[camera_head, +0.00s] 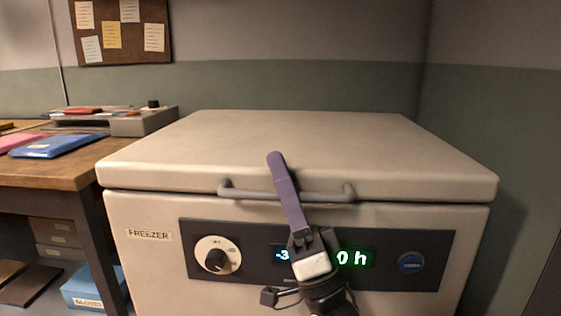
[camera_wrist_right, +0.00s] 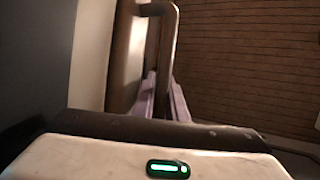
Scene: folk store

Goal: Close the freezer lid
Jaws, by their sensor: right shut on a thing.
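The freezer (camera_head: 130,268) is a pale cream chest with a control panel on its front. Its lid (camera_head: 290,135) lies flat over the body, with a thin dark seam along the front; I cannot tell whether it is fully sealed. A grey bar handle (camera_head: 335,195) runs along the lid's front edge. My right gripper (camera_head: 277,160) has purple fingers, comes up from below in front of the panel and is shut on the handle near its middle. In the right wrist view the handle (camera_wrist_right: 171,35) passes down between the fingers (camera_wrist_right: 164,92). My left gripper is not in view.
A wooden desk (camera_head: 75,170) with folders and a grey tray device (camera_head: 140,122) stands close on the left. A green and grey wall (camera_head: 330,85) is behind the freezer, and another wall (camera_head: 510,140) is on the right. Boxes sit under the desk.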

